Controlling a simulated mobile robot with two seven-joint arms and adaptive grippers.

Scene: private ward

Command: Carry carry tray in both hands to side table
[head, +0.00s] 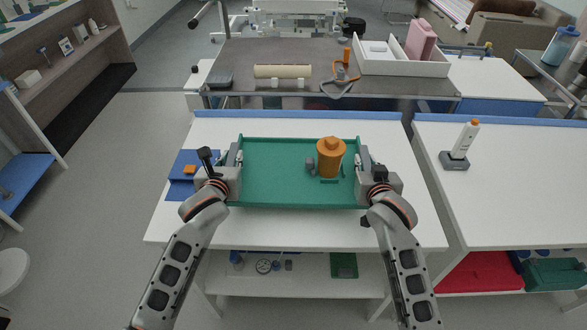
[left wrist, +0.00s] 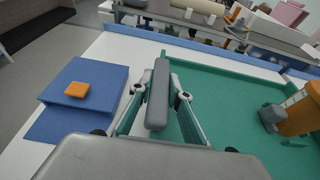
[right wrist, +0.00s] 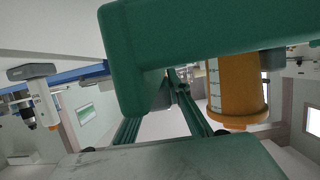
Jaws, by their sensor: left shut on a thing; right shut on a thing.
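The green carry tray (head: 272,172) is level over a white table, between my two grippers. My left gripper (head: 237,160) is shut on the tray's left side, and my right gripper (head: 361,160) is shut on its right side. An orange bottle (head: 330,160) stands upright on the right half of the tray, with a small grey item (head: 310,165) beside it. The bottle also shows in the left wrist view (left wrist: 300,112) and the right wrist view (right wrist: 228,95). I cannot tell whether the tray's underside touches the table. I cannot tell which table is the side table.
The white table (head: 290,232) has a blue folder-like pad (head: 181,188) with an orange block at left. Another white table (head: 500,200) at right bears a white-and-grey device (head: 462,145). A grey counter (head: 240,60) with several items stands behind. Open floor (head: 105,180) lies left.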

